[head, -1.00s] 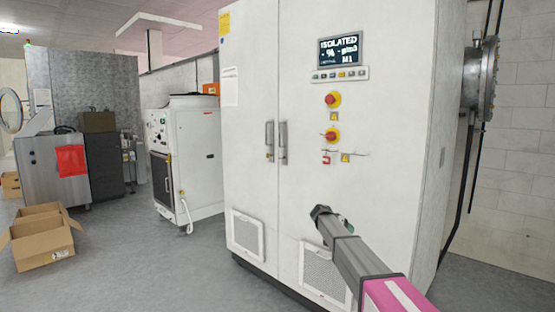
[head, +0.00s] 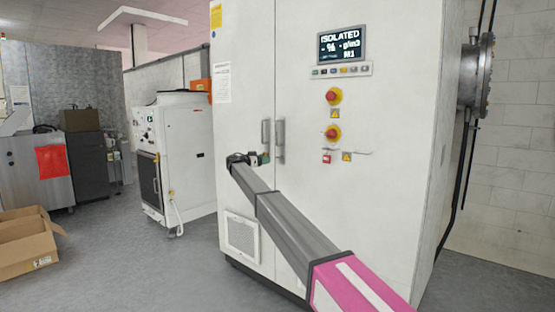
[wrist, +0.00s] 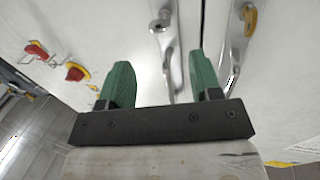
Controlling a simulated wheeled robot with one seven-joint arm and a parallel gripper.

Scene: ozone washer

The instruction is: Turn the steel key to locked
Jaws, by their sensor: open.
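The steel key (wrist: 161,21) shows in the wrist view as a small silver piece at the end of one steel door handle (wrist: 172,60). A brass key (wrist: 250,18) sits by the other handle (wrist: 236,45). In the head view the handles (head: 280,141) are side by side on the white cabinet (head: 390,200), and my arm hides the keys there. My gripper (wrist: 161,78) has green fingers, open and apart, with the steel-key handle visible between them. The steel key is beyond the fingertips, not touched. In the head view my gripper (head: 262,159) is just below the handles.
A display (head: 341,46) reads ISOLATED. A white machine (head: 180,160) stands left, and an open cardboard box (head: 28,240) lies on the floor.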

